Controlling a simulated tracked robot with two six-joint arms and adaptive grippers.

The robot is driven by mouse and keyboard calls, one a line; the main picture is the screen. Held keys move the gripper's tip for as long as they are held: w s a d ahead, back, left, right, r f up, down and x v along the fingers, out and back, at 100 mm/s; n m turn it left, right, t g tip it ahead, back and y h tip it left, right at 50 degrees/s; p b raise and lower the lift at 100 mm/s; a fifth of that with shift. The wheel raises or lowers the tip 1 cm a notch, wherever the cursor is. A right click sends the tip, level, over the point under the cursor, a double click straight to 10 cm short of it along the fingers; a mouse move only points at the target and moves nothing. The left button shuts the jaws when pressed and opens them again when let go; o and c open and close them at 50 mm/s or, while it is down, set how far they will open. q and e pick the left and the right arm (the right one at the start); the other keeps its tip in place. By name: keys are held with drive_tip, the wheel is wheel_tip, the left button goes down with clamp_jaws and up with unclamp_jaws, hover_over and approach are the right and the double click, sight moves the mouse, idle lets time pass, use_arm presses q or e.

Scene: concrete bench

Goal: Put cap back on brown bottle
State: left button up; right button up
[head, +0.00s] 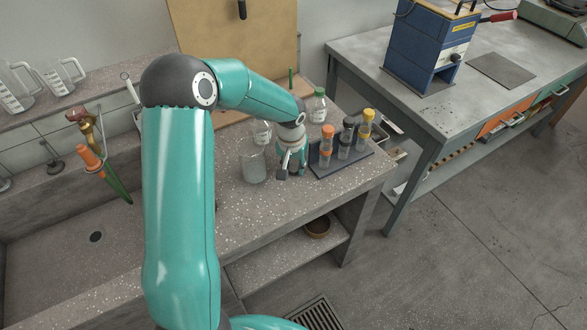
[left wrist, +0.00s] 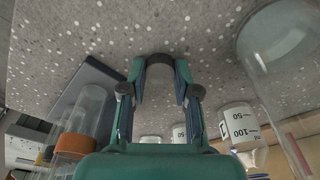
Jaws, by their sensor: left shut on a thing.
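My left gripper (head: 291,170) is low over the speckled bench, between a clear beaker (head: 253,168) and the vial rack (head: 345,162). In the left wrist view its fingers (left wrist: 160,88) are shut on a small dark grey round piece (left wrist: 159,72), which looks like a cap; the fingers hide part of it. I cannot make out a brown bottle in either view. A clear bottle with a green cap (head: 318,107) and another clear labelled bottle (head: 262,133) stand behind the gripper. My right gripper is not in view.
The rack holds several vials with orange, grey and yellow caps, close on the gripper's right; they also show in the left wrist view (left wrist: 75,145). A sink (head: 80,235) lies to the left. A board (head: 235,40) stands behind. The bench front edge is near.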

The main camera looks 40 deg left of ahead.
sight(294, 169)
use_arm(q)
drive_tip(key=shift+r, duration=0.15)
wheel_tip(294, 169, up, 20)
idle(0.7)
drive_tip(key=w+d+f+m, duration=0.2)
drive_tip(key=d+f+m, duration=0.3)
drive_tip(key=d+f, duration=1.5)
drive_tip(key=shift+d+f+m+h, duration=0.3)
drive_tip(key=shift+d+f+h, duration=0.1)
drive_tip(key=shift+f, duration=0.2)
